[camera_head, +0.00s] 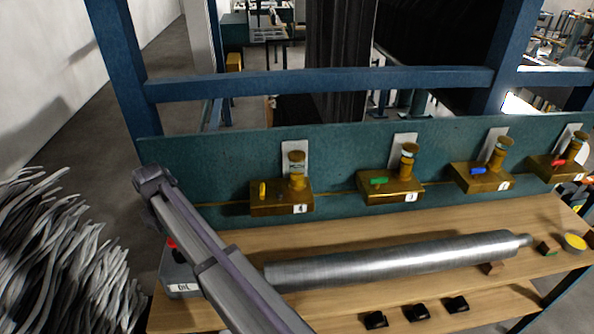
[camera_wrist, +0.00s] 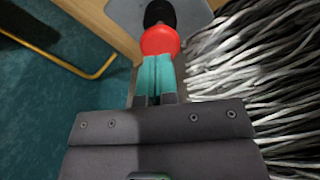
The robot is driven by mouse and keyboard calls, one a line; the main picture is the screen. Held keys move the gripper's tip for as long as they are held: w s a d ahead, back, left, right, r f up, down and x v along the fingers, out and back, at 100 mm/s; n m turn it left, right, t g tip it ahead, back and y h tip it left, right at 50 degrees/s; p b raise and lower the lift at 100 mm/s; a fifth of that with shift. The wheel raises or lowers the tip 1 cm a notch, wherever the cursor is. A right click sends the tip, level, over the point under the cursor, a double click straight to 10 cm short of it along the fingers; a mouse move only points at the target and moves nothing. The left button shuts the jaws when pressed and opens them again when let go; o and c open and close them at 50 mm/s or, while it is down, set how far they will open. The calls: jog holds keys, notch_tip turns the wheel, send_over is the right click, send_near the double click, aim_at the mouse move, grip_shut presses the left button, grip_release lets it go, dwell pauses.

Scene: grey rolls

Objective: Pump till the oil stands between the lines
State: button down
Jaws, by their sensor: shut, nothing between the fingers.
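A grey box labelled "OIL" (camera_head: 181,284) stands at the left end of the wooden bench, partly behind my arm. A bit of its red knob (camera_head: 171,243) shows beside the arm. In the wrist view the round red knob (camera_wrist: 160,40) lies straight ahead of the fingertips, with a black part beyond it. My gripper (camera_wrist: 157,60) is shut and empty, its teal fingers together at the knob's near edge; I cannot tell whether they touch. Brass units with small glass cups, such as the one with a yellow lever (camera_head: 290,192), line the teal back panel. No oil level or lines can be made out.
A long metal roll (camera_head: 400,260) lies along the bench. Further brass units carry green (camera_head: 390,188), blue (camera_head: 482,178) and red levers (camera_head: 562,165). Black blocks (camera_head: 417,313) sit at the front. Grey strands (camera_head: 60,260) bunch up at the left. A yellow round dish (camera_head: 574,242) is at right.

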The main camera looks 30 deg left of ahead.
jog(key=shift+f+b, duration=2.95)
notch_tip(320, 180, up, 9)
jog(key=p, duration=0.9)
notch_tip(320, 180, down, 3)
jog(key=m+b, duration=0.3)
jog(key=m, duration=0.9)
jog(key=shift+f, duration=0.15)
dwell(0.9)
